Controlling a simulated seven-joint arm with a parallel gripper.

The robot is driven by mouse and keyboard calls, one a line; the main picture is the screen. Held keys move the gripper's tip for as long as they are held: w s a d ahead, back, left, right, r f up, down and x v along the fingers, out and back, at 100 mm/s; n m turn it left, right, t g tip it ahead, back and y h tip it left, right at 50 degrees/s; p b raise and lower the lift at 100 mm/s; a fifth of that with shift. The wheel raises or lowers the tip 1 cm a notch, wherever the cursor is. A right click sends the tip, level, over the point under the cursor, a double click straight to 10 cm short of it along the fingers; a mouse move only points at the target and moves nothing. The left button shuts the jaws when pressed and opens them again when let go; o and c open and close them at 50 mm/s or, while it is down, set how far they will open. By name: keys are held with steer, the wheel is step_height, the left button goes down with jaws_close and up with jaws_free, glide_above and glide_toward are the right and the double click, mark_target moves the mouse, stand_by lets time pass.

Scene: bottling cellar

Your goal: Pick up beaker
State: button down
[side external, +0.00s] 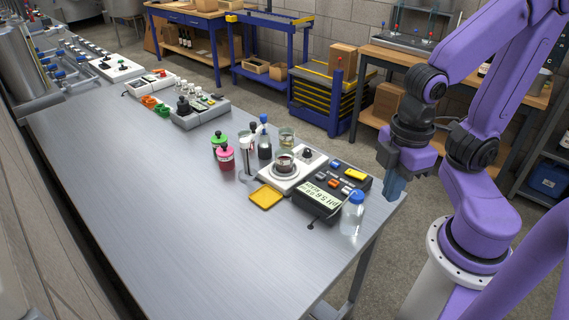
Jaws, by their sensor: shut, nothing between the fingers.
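A small glass beaker (285,163) with dark contents stands on the round plate of a white stirrer-like device (268,183) near the table's right end. A second glass vessel (286,137), pale yellowish inside and also beaker-like, stands just behind that device. My gripper (395,190) points down at the table's right edge, to the right of both vessels and well apart from them. Its blue fingers are together with nothing seen between them.
A pH meter (319,201) and a blue-capped clear bottle (353,214) stand between my gripper and the beaker. Green- and pink-capped bottles (226,158), a dark bottle (264,146) and a yellow square dish (266,196) are close by. The steel table's (180,220) front left is clear.

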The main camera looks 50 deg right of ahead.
stand_by(0.3)
steer(key=shift+c, duration=0.9)
jaws_free()
steer(key=w+a+f+n+h, duration=0.1)
steer(key=w+h, duration=0.1)
steer(key=w, duration=0.4)
steer(key=w+a+f+n+t+h, duration=0.1)
steer(key=w+a+h, duration=0.15)
steer(key=w, duration=0.35)
steer(key=w+a+f+n+h, duration=0.1)
steer(key=w+f+n+h, duration=0.15)
steer(key=w, duration=0.45)
steer(key=n+t+h, duration=0.2)
steer(key=n+h, duration=0.1)
steer(key=h, duration=0.5)
glide_toward(289, 153)
steer(key=x, duration=0.9)
